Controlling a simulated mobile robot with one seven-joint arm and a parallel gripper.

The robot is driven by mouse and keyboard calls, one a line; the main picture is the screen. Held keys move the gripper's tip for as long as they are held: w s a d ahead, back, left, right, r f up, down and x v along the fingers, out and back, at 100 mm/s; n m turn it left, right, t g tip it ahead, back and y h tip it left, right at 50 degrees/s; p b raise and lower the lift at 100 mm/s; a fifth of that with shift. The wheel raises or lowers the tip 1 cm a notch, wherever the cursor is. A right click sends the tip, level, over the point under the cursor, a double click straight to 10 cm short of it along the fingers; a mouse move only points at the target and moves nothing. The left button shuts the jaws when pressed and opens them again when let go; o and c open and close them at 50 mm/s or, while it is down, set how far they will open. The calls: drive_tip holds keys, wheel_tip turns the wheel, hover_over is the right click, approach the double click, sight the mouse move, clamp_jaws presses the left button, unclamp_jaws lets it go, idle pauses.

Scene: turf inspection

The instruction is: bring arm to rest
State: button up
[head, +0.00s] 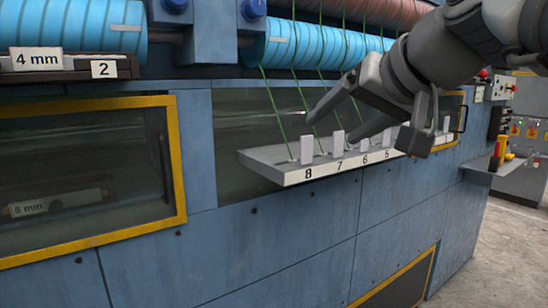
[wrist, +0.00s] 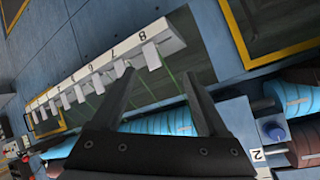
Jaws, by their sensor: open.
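My gripper (head: 333,127) is open, its two dark fingers spread apart and pointing left and down in the head view. It is in front of the machine, by a light grey ledge (head: 292,176) numbered 8, 7, 6, 5 and on. In the wrist view, my gripper (wrist: 158,75) also shows open, with the numbered ledge (wrist: 112,57) beyond the fingertips. Whether a finger touches a thread or a white upright tab (head: 307,150) is unclear.
Green threads (head: 274,110) run from the blue rollers (head: 310,44) down to the ledge. A yellow-framed window (head: 80,170) is at left. A shelf labelled 4 mm and 2 (head: 70,75) juts out at upper left. Open floor (head: 505,250) lies at lower right.

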drive_tip(key=s+d+f+g+h+p, duration=0.1)
drive_tip(key=s+f, duration=0.4)
drive_tip(key=f, duration=0.3)
drive_tip(key=s+d+f+g+h+p, duration=0.2)
drive_tip(key=s+f, duration=0.3)
drive_tip(key=f, duration=0.3)
drive_tip(key=s+d+f+n+g+h+p, duration=0.1)
drive_tip(key=s+f+g, duration=0.1)
drive_tip(key=s+f, duration=0.3)
wheel_tip(320, 180, down, 3)
drive_tip(key=shift+d+h+p, duration=0.2)
drive_tip(key=shift+h+p, duration=0.1)
drive_tip(key=shift+w+r, duration=0.1)
